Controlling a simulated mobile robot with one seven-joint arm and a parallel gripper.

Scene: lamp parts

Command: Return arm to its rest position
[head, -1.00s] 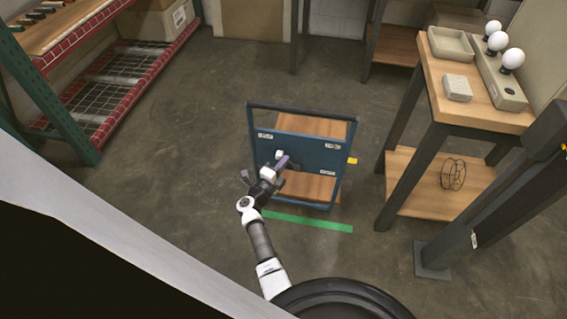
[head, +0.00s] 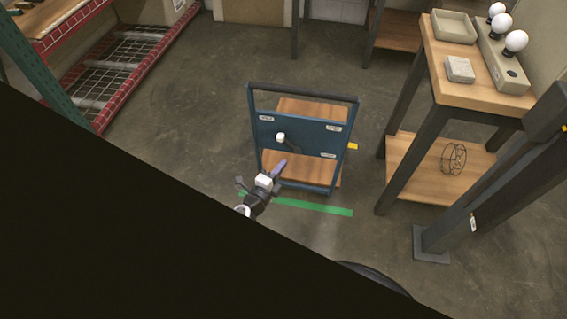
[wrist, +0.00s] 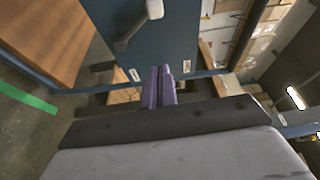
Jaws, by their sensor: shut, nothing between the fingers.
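My gripper (head: 281,167) is in front of the lower part of the blue cart in the head view, with its purple fingers pointing up and right. In the wrist view the two purple fingers of my gripper (wrist: 159,88) are side by side and shut, with nothing between them. The blue panel of the cart (head: 318,142) faces me, and a white lamp-like part (head: 280,137) sticks out from it. That part also shows above the fingertips in the wrist view (wrist: 153,9). The rest of my arm is largely hidden behind a large dark shape at the lower left.
A wooden workbench (head: 458,92) at the right holds a tray (head: 454,27), a small box (head: 460,69) and several white bulbs. A wire frame (head: 454,159) lies on its lower shelf. Red-edged racking (head: 118,78) stands at the left. Open floor lies between racking and cart.

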